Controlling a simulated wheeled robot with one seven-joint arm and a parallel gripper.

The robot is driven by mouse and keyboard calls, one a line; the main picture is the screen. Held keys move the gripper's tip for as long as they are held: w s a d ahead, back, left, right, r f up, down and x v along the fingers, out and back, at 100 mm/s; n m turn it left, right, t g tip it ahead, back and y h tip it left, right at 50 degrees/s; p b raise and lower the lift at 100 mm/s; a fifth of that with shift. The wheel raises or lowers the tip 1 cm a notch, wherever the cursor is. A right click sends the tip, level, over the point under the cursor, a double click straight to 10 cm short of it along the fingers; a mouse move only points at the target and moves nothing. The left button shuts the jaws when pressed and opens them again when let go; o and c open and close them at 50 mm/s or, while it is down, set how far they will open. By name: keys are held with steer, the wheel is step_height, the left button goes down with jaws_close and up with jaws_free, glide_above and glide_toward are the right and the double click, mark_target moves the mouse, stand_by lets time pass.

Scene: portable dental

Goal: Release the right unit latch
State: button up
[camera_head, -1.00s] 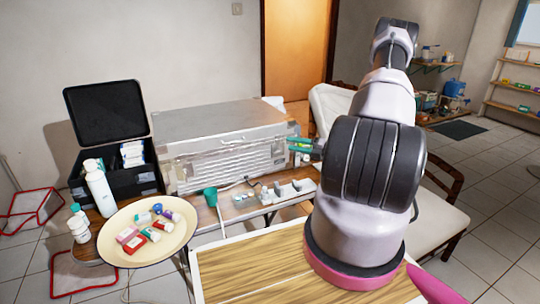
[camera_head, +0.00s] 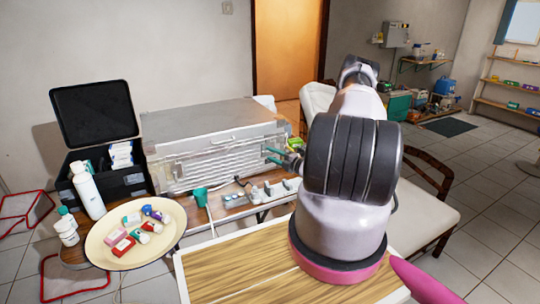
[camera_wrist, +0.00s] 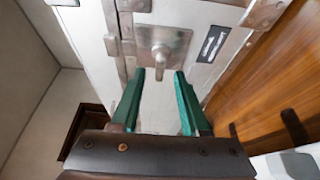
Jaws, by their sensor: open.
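The silver metal unit (camera_head: 215,108) sits on a table left of my arm, its ribbed front facing me. In the wrist view, a metal latch (camera_wrist: 163,42) with a square plate and a short protruding tab is fixed on the pale case face. My gripper (camera_wrist: 160,73) is open, with a green finger on either side of the space just below the tab. Nothing is between the fingers, and I cannot tell whether the tips touch the latch. In the head view my gripper (camera_head: 273,156) is at the unit's right front end, and the latch there is hard to make out.
A cream tray (camera_head: 95,250) with small boxes and bottles and an open black case (camera_head: 140,178) are at left. A teal handpiece (camera_head: 200,196) and small instruments lie before the unit. A white chair (camera_head: 425,215) stands right of my arm.

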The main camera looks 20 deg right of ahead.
steer(key=shift+w+a, duration=0.3)
steer(key=shift+w, duration=0.3)
jaws_close()
